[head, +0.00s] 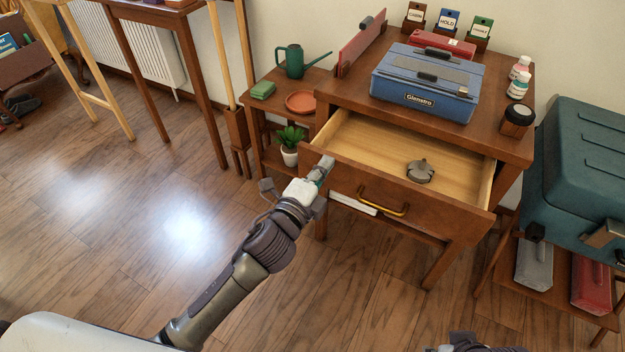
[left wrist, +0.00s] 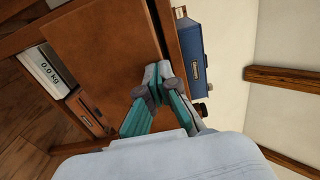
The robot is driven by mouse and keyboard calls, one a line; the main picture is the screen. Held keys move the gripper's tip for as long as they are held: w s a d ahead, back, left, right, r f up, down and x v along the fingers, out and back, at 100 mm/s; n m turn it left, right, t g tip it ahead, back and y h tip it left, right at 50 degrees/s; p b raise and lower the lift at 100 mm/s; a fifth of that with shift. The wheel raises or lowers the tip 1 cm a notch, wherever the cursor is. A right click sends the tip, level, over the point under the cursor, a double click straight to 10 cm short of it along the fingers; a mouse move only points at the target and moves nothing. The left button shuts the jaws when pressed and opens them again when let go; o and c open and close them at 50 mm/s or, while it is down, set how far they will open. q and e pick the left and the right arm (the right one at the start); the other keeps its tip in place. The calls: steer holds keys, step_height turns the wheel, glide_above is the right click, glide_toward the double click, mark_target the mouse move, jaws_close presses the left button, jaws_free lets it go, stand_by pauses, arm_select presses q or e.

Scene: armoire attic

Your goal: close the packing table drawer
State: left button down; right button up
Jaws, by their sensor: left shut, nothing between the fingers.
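The packing table (head: 522,145) stands at the right. Its drawer (head: 355,182) is pulled open, with a pale wooden inside and a brass handle (head: 385,203) on the front. A small dark grey object (head: 419,171) lies in the drawer. My left gripper (head: 326,166) is shut and empty, at the left end of the drawer front near its top edge. I cannot tell whether it touches. In the left wrist view its fingertips (left wrist: 157,70) are together beside a brown wooden panel (left wrist: 95,50). A dark part of my right arm shows at the head view's bottom edge.
A blue toolbox (head: 425,88) and jars (head: 517,86) stand on the tabletop. A low shelf with a watering can (head: 290,60) and a potted plant (head: 289,144) is at the left. A teal case (head: 580,165) stands at the right. The floor in front is clear.

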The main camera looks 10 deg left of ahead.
mark_target(334, 153)
arm_select(q)
steer(key=x, duration=0.4)
steer(key=shift+w+d, duration=0.1)
steer(key=shift+w, duration=0.15)
steer(key=b+x, duration=0.1)
steer(key=x, duration=0.6)
steer(key=shift+w+f, duration=0.1)
steer(key=shift+w+d, duration=0.25)
steer(key=shift+w, duration=0.35)
arm_select(e)
steer(key=shift+s+f, duration=0.1)
steer(key=shift+s, duration=0.1)
arm_select(q)
steer(key=shift+a, duration=0.15)
